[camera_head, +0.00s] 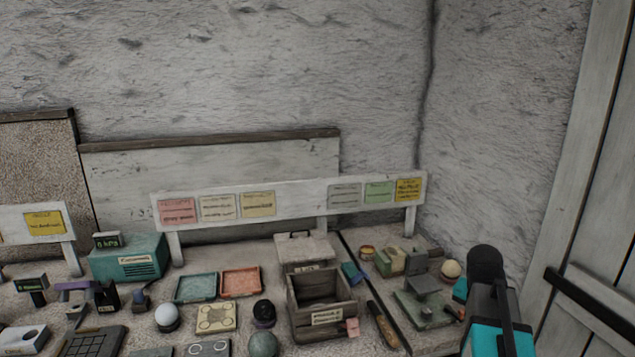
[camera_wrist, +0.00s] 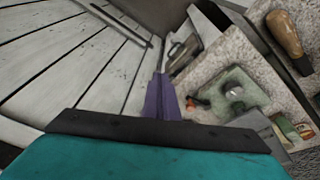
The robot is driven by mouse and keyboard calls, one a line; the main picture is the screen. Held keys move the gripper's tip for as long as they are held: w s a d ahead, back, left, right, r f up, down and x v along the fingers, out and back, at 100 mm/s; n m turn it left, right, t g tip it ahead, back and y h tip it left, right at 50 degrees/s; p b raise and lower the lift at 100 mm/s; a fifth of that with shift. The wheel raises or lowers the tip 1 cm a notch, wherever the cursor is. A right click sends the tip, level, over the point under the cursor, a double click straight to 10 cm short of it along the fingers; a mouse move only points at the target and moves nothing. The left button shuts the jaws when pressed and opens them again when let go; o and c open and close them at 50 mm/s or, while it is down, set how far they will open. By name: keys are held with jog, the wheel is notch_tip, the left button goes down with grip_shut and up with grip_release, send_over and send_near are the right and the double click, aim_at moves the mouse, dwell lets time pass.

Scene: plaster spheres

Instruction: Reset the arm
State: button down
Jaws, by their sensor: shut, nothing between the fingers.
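My arm rises at the lower right of the head view, near the right end of the bench; its gripper end is not clear there. In the wrist view my gripper (camera_wrist: 161,98) shows as purple fingers close together, shut and empty. The fingers point toward the gap between the white plank door and the bench edge. They touch nothing that I can see.
The bench holds an open wooden box (camera_head: 320,318), green (camera_head: 196,288) and orange (camera_head: 241,282) trays, a white sphere (camera_head: 167,316), a green sphere (camera_head: 263,344) and a teal device (camera_head: 128,260). A plank door (camera_head: 590,200) stands right. A wooden-handled tool (camera_wrist: 285,32) lies near the edge.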

jog(key=s+a+f+n+g, duration=0.1)
jog(key=s+a+f, duration=0.3)
jog(key=f, duration=0.5)
jog(key=s+a+f+n+g+y, duration=0.1)
jog(key=s+a+f+g, duration=0.15)
jog(key=a+f, duration=0.5)
jog(key=s+a+f+n+g, duration=0.1)
jog(key=s+a+f, duration=0.25)
jog(key=f, duration=0.75)
jog(key=s+a+f+n+g, duration=0.1)
jog(key=s+a+f+n, duration=0.2)
jog(key=s+f, duration=0.6)
jog(key=s+a+f+n+g+y, duration=0.1)
jog(key=s+a+f+n, duration=0.3)
jog(key=s+f, duration=0.5)
jog(key=shift+s+a+f+g+y, duration=0.4)
jog(key=shift+s+a, duration=0.85)
jog(key=shift+s, duration=1.2)
